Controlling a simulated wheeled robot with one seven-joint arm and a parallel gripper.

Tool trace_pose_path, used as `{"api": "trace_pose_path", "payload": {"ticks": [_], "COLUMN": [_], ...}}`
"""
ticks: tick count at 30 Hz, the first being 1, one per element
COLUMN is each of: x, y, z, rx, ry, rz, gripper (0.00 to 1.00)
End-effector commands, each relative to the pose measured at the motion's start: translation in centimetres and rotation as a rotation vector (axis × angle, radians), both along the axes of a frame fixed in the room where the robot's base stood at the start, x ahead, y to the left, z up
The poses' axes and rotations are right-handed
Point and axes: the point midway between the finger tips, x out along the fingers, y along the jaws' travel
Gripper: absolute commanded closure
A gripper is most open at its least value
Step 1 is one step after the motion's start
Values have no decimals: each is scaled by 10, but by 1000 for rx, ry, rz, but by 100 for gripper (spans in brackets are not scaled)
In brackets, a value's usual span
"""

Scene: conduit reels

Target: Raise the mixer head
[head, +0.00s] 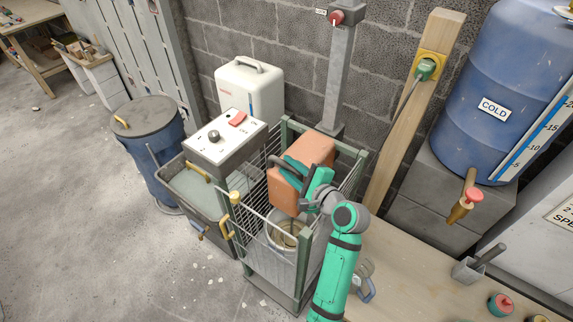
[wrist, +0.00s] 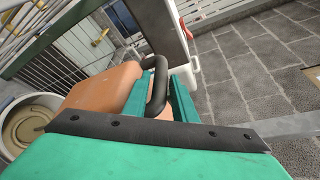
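The mixer head (head: 312,155) is an orange block inside the wire cage, above a pale round bowl (head: 275,238). The head looks tilted. In the wrist view the orange head (wrist: 100,88) lies at centre left, with the bowl (wrist: 27,122) at the far left. A dark looped handle (wrist: 157,70) stands on the head. My gripper (head: 297,172) is at the handle, and in the wrist view its two teal fingers (wrist: 161,98) lie close on either side of the bar. They look closed on it. The mixer's underside is hidden.
The green-posted cage (head: 303,262) surrounds the mixer. A control box (head: 225,150) with a red switch stands at its left, above a grey bin. A red-knobbed post (head: 338,75) is behind. A wooden bench (head: 425,275) lies at right, below a blue drum (head: 500,75).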

Motion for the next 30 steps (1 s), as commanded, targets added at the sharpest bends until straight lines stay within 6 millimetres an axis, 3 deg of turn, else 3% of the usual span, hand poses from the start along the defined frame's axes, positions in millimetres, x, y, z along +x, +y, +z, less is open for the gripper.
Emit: {"api": "trace_pose_path", "payload": {"ticks": [6, 15, 18, 19, 26, 30], "x": [13, 15, 15, 15, 15, 15], "y": [8, 9, 9, 9, 7, -3], "z": [-3, -3, -3, -3, -1, 11], "rx": [0, 0, 0, 0, 0, -1], "ry": [-1, -1, -1, -1, -2, -4], "rz": [-2, -3, -3, -3, -5, -19], "gripper": [75, 75, 97, 100, 100, 100]}}
